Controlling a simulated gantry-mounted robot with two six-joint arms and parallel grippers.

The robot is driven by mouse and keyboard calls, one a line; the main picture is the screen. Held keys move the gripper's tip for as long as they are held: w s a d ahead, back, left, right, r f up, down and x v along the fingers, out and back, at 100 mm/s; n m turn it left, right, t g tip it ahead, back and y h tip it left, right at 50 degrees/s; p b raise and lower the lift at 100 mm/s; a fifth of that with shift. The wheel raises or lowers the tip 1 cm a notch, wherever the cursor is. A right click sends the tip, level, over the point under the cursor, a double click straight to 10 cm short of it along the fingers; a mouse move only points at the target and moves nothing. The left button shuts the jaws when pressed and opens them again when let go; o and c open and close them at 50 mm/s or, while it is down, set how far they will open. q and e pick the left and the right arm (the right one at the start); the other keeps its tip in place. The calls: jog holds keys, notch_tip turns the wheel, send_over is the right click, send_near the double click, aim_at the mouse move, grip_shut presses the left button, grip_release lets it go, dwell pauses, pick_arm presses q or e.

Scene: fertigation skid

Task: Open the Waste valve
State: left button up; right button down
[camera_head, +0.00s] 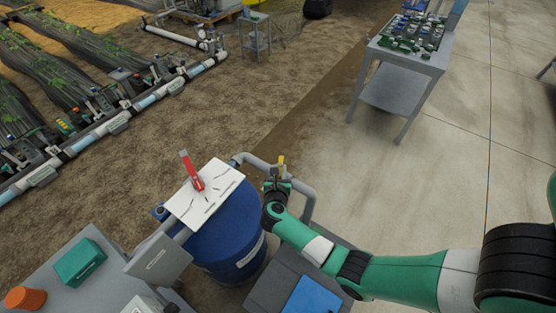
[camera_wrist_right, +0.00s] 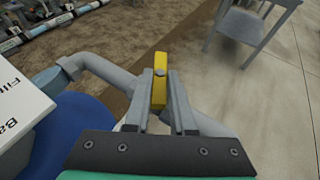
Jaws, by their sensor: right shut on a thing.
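A yellow valve handle (camera_head: 281,160) sits on a grey pipe beside the blue drum. I take it for the Waste valve, but no label on it can be read. My right gripper (camera_head: 277,182) reaches it from the front right. In the right wrist view, the handle (camera_wrist_right: 160,62) stands between the two fingers of my right gripper (camera_wrist_right: 161,88), which are shut on it. The handle points away from the gripper, across the run of the grey pipe (camera_wrist_right: 105,72). The valve body is mostly hidden behind the fingers. My left gripper is not in view.
A grey bench (camera_head: 40,285) holds a green box (camera_head: 80,262) and an orange pot (camera_head: 25,297). A table (camera_head: 395,92) stands farther back.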

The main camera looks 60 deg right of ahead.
jog(key=n+t+y+p, duration=0.1)
jog(key=n+t+p, duration=0.1)
jog(key=p, duration=0.1)
jog(key=s+d+n+t+y+p, duration=0.1)
jog(key=n+t+y+p, duration=0.1)
jog(key=p, duration=0.2)
jog(key=n+t+y+p, duration=0.2)
jog(key=n+p, duration=0.1)
jog(key=p, duration=0.1)
jog(key=shift+s+d+r, duration=0.2)
jog(key=shift+s+r, duration=0.05)
jog(key=shift+r, duration=0.05)
jog(key=shift+f+n+t+y+p, duration=0.1)
jog(key=shift+n+t+y+p, duration=0.4)
jog(key=shift+y, duration=0.1)
jog(key=shift+d+f+n+t+y, duration=0.2)
jog(key=shift+n+t+y, duration=0.2)
jog(key=shift+n+y, duration=0.4)
jog(key=shift+d+n+t+y+b, duration=0.15)
jog(key=shift+n+t+y+b, duration=0.25)
jog(key=shift+n+y, duration=0.9)
jog(key=shift+y, duration=0.2)
jog(key=c, duration=0.8)
grip_release()
jog(key=shift+o, duration=0.2)
